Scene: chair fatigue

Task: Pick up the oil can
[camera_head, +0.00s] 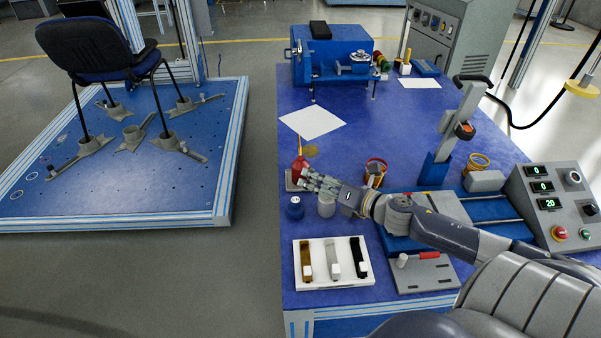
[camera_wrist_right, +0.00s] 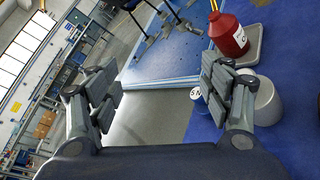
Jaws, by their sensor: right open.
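The oil can (camera_head: 299,168) is red with a thin spout. It stands upright on a small grey tray (camera_head: 290,186) near the left edge of the blue table, partly behind my right gripper (camera_head: 309,178) in the head view. In the right wrist view the oil can (camera_wrist_right: 228,36) shows at the upper right, with a white label and the tray (camera_wrist_right: 252,50) under it. My right gripper (camera_wrist_right: 163,88) is open with nothing between its fingers. The can is beyond the right-hand finger, not between the fingers. My left gripper is not in view.
A blue weight (camera_head: 295,207) and a grey cylinder (camera_head: 326,205) stand just in front of the can. A red container (camera_head: 375,173) is to the right. A white tray (camera_head: 333,284) with several strips lies nearer. White paper (camera_head: 312,122) lies behind. A chair (camera_head: 90,45) stands on a separate platform.

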